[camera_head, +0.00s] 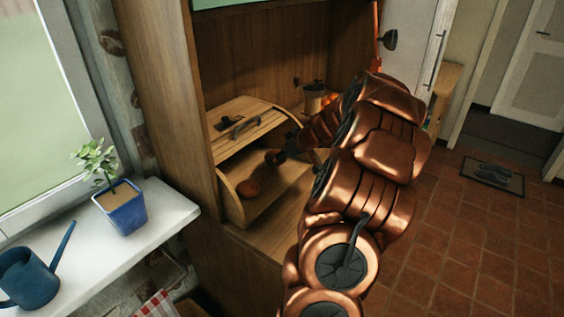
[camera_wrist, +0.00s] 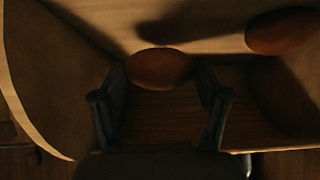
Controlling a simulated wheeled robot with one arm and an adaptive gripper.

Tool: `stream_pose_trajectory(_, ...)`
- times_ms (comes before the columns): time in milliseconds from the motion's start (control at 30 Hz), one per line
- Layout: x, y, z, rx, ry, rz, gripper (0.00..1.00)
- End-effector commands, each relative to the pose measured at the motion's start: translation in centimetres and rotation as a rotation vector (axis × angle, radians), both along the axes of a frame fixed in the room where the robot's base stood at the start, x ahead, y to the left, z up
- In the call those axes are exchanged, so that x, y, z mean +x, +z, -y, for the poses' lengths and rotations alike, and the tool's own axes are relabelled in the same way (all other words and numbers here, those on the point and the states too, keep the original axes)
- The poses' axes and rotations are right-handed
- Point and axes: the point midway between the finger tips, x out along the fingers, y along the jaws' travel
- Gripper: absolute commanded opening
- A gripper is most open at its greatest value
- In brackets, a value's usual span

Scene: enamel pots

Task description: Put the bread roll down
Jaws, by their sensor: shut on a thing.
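A brown bread roll (camera_wrist: 160,68) sits between the two dark fingers of my gripper (camera_wrist: 162,78) in the wrist view. The gripper is shut on it. In the head view the held roll (camera_head: 274,157) is at the opening of the wooden bread box (camera_head: 232,208), at the end of my gripper (camera_head: 288,152). I cannot tell whether it touches the box floor. A second roll (camera_head: 248,188) lies inside the box on the left; it also shows at the upper right of the wrist view (camera_wrist: 284,31). The slatted lid (camera_head: 250,132) is up.
A container with dark utensils (camera_head: 313,99) stands behind the box, partly hidden by my arm. The box's curved side walls flank the gripper. A potted plant (camera_head: 124,208) and blue watering can (camera_head: 30,277) stand on the white sill at left.

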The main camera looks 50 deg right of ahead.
Motion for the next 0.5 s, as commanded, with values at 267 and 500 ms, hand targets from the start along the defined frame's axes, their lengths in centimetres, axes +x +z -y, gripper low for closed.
stream_pose_trajectory(267,0.1,-2.7,0.2,0.005,-0.001,-0.001,0.34)
stream_pose_trajectory(500,0.1,-3.6,0.3,0.000,0.000,0.000,0.34)
